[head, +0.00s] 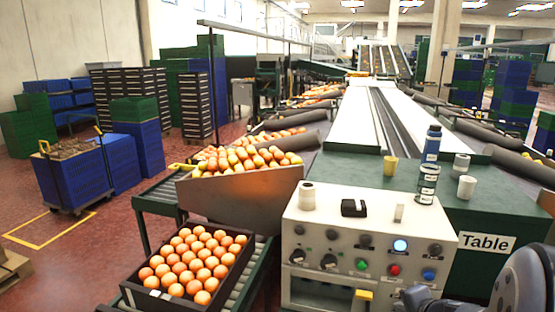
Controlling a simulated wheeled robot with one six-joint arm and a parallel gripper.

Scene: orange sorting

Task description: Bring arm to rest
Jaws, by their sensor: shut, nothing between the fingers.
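Part of my own arm, a grey rounded joint and a darker link, shows at the bottom right corner, in front of the green table (470,212) and beside the white control box. My gripper's fingers do not show in the head view; they are outside the picture or hidden. A dark crate (232,272) full of oranges (190,262) sits on the roller conveyor at the lower left, apart from the visible part of my arm.
The control box (330,235) with buttons stands at the front centre. A yellow cup (390,166), blue bottle (432,144), labelled can (427,185) and white cup (466,188) stand on the table. A metal chute (240,193) holds oranges. Blue crates (75,182) stand left.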

